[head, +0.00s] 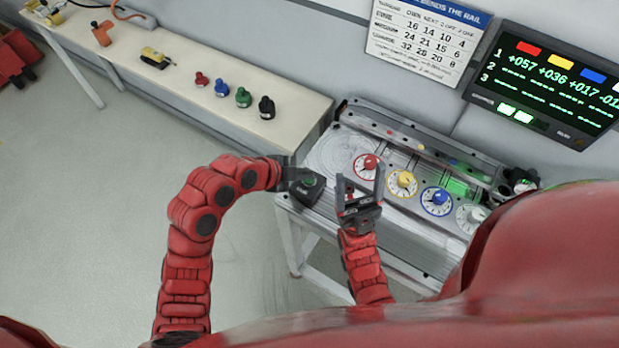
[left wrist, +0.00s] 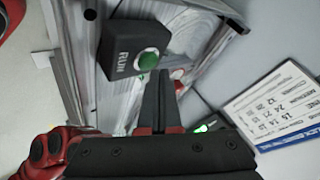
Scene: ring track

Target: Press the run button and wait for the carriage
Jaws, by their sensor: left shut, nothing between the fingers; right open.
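The run button is a green round cap (head: 309,181) on a black box (head: 305,193) at the left end of the grey machine table. In the left wrist view the green cap (left wrist: 148,60) sits beside the word RUN on the box (left wrist: 128,42). My left gripper (head: 292,175) is shut and empty, its tips close to the button; in the left wrist view its fingers (left wrist: 158,76) end just by the cap. I cannot tell whether they touch. My right gripper (head: 360,180) is open and empty above the table, right of the box. I cannot make out a carriage.
Red (head: 367,166), yellow (head: 404,181), blue (head: 438,199) and white (head: 472,214) dials line the machine table. A bench (head: 300,105) at the back left bears several coloured knobs. A chart (head: 425,36) and a lit scoreboard (head: 545,82) hang on the wall.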

